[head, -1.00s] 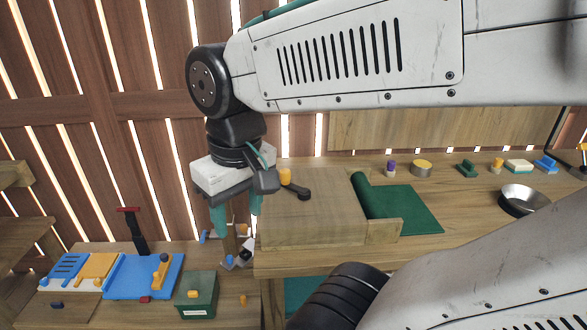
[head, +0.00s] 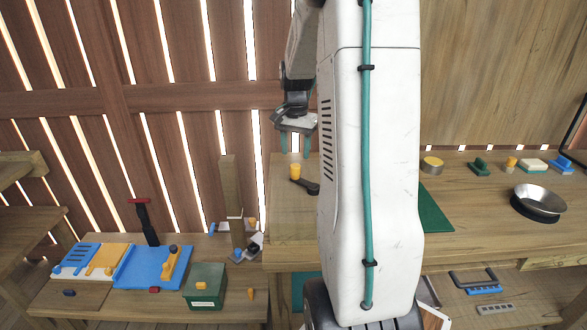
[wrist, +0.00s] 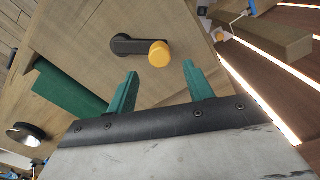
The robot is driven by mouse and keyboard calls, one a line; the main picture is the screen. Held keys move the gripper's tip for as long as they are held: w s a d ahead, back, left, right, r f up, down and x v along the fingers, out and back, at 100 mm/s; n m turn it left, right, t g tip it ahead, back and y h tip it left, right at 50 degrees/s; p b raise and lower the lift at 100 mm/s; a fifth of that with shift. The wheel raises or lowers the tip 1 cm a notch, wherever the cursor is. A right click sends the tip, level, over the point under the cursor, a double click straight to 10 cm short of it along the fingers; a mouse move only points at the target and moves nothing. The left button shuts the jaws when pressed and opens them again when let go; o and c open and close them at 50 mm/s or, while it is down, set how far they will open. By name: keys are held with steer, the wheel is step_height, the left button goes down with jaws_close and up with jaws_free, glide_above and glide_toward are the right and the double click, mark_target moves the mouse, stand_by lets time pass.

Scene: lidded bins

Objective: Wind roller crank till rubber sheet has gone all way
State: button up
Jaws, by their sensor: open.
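The crank is a dark arm (head: 306,186) with a yellow knob (head: 295,172) on top of a wooden box (head: 290,215) on the bench. In the wrist view the yellow knob (wrist: 159,54) stands ahead of my gripper, a little beyond the gap between its fingertips. My gripper (head: 295,154) is open and empty, with its teal fingers above and behind the knob in the head view. The green rubber sheet (head: 434,217) lies on the bench to the right of the box. My arm hides its rolled part in the head view; the sheet also shows in the wrist view (wrist: 65,93).
A metal bowl (head: 539,202) and several small coloured items stand on the bench at right. A lower table at left holds a blue tray (head: 140,268) and a green box (head: 205,286). A wooden post (head: 232,190) rises left of the wooden box.

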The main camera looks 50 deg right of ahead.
mark_target(296, 165)
step_height(296, 165, down, 7)
stand_by(0.3)
jaws_close()
